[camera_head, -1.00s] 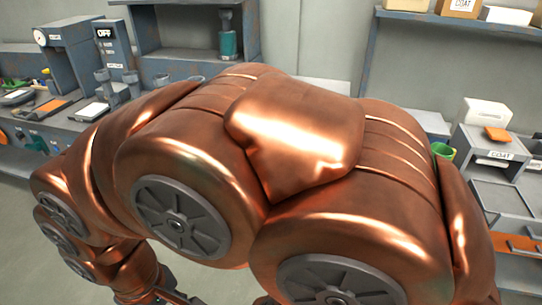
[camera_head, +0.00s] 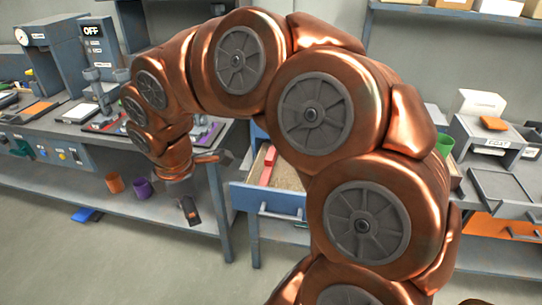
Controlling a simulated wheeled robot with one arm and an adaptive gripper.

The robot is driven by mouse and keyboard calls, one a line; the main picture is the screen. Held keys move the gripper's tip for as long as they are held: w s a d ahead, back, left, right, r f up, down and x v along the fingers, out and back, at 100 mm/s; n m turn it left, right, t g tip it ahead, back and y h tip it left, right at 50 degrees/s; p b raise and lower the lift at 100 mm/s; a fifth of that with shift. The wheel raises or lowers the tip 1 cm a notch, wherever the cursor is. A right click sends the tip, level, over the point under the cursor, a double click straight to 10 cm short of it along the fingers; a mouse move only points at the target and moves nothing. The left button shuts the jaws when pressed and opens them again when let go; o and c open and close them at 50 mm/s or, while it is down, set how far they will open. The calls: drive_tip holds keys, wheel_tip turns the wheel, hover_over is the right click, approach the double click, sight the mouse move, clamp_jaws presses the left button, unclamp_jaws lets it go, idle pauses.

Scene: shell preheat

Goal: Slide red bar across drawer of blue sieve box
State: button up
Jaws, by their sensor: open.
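The blue sieve box (camera_head: 268,200) shows in the head view at the middle of the workbench, partly hidden behind my arm. Its drawer holds a tan, grainy fill (camera_head: 285,178). The red bar (camera_head: 267,166) lies in or over the drawer's left part, running from back to front. My gripper (camera_head: 189,207) hangs left of the box, in front of the bench edge, pointing down. It is open and apart from the bar. Its fingers are small and partly unclear in this view.
A blue-grey bench with a lower shelf runs along the left; an orange cup (camera_head: 114,182) and a purple cup (camera_head: 142,188) stand on that shelf. A green cup (camera_head: 444,144) and an open grey tray (camera_head: 503,190) are at the right.

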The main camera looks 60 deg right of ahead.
drive_tip(key=w+d+n, duration=0.3)
drive_tip(key=w+d, duration=0.1)
drive_tip(key=d, duration=0.3)
drive_tip(key=n+h+b, duration=0.3)
drive_tip(key=n, duration=0.5)
approach(271, 154)
drive_tip(key=shift+d+f+t, duration=0.2)
drive_tip(key=shift+f+t, duration=0.2)
drive_tip(key=shift+f, duration=0.4)
drive_tip(key=shift+d+f, duration=0.3)
drive_tip(key=shift+d, duration=0.05)
drive_tip(key=x, duration=0.7)
drive_tip(key=shift+f+p, duration=0.1)
drive_tip(key=shift+p, duration=0.2)
clamp_jaws()
